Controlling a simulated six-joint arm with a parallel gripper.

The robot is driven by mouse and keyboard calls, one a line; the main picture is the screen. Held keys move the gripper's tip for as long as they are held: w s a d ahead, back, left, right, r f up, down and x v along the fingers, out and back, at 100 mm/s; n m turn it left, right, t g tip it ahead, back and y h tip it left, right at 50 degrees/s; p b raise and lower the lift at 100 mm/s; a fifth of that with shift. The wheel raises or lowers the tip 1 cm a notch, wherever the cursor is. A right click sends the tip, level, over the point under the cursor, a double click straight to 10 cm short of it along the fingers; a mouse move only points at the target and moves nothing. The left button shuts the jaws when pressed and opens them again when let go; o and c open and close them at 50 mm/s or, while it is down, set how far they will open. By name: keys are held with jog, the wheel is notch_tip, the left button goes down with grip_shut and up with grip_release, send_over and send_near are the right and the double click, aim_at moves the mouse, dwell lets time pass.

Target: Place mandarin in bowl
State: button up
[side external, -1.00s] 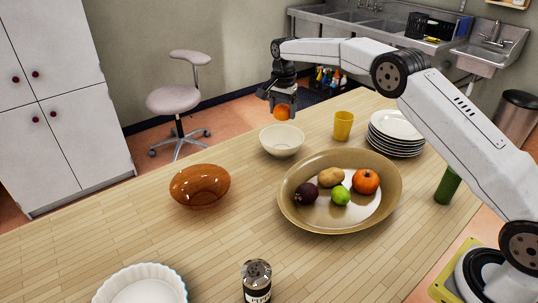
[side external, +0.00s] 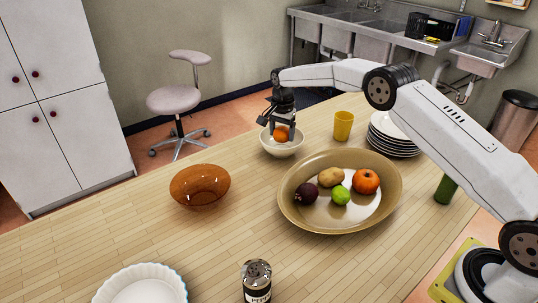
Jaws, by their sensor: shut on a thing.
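The mandarin (side external: 281,135) is a small orange fruit between the fingers of my gripper (side external: 281,131). My gripper points down and is shut on it. The white bowl (side external: 282,151) stands on the table under the gripper. The mandarin shows inside the outline of the bowl's opening, low and near its rim level. Whether it touches the bowl's inside cannot be told.
A large tan dish (side external: 301,219) with several fruits stands right of the white bowl. A yellow cup (side external: 343,126) and a plate stack (side external: 394,136) are behind it. A brown glass bowl (side external: 200,187), white fluted dish (side external: 140,285) and pepper shaker (side external: 257,281) stand nearer.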

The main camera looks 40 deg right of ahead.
aim_at(282, 129)
jog(key=shift+f, duration=0.25)
jog(key=o, duration=1.1)
jog(key=shift+r, duration=3.55)
jog(key=shift+s+a, duration=0.1)
